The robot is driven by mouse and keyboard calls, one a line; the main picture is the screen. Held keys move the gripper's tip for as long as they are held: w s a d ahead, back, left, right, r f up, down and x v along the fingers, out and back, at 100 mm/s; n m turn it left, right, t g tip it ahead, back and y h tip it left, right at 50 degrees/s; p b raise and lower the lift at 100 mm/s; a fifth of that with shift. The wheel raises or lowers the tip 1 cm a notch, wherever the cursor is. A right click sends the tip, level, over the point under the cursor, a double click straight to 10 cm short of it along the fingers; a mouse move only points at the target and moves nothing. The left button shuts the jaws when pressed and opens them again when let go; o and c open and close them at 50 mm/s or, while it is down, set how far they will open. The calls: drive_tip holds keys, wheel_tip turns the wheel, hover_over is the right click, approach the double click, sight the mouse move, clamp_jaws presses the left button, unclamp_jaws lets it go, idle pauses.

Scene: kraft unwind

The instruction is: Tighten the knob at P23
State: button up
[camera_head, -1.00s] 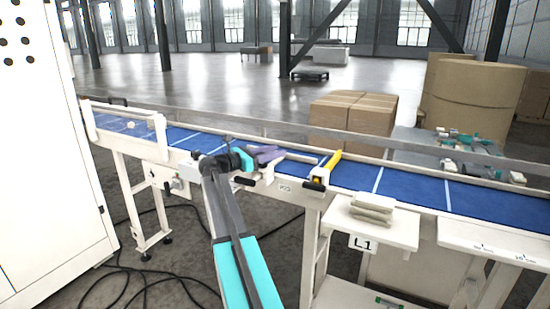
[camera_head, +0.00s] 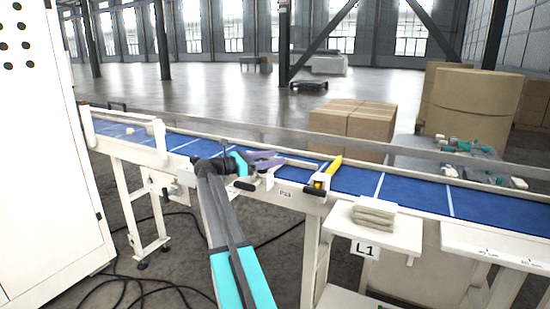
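The P23 label (camera_head: 286,195) is on the near side rail of the blue conveyor. A dark knob (camera_head: 244,186) sticks out of the rail just left of the label. A second dark knob (camera_head: 314,191) is to the right, below a yellow-topped bracket (camera_head: 327,174). I cannot tell for certain which knob belongs to P23. My gripper (camera_head: 272,160) has purple fingers, which look spread and empty. It is over the belt, above and behind the left knob, and does not appear to touch either knob.
The conveyor's blue belt (camera_head: 356,181) runs across the view between raised rails. A shelf marked L1 (camera_head: 400,240) holds stacked pale packs (camera_head: 374,213). A white cabinet (camera_head: 40,160) stands at left. Boxes (camera_head: 350,125) and large brown rolls (camera_head: 475,100) stand behind.

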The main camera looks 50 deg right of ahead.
drive_tip(key=shift+s+r, duration=0.1)
drive_tip(key=shift+s, duration=0.1)
drive_tip(key=shift+a, duration=0.1)
drive_tip(key=b+v, duration=0.2)
drive_tip(key=v, duration=1.1)
drive_tip(key=shift+w+a, duration=0.15)
drive_tip(key=shift+a, duration=0.15)
drive_tip(key=shift+w, duration=0.1)
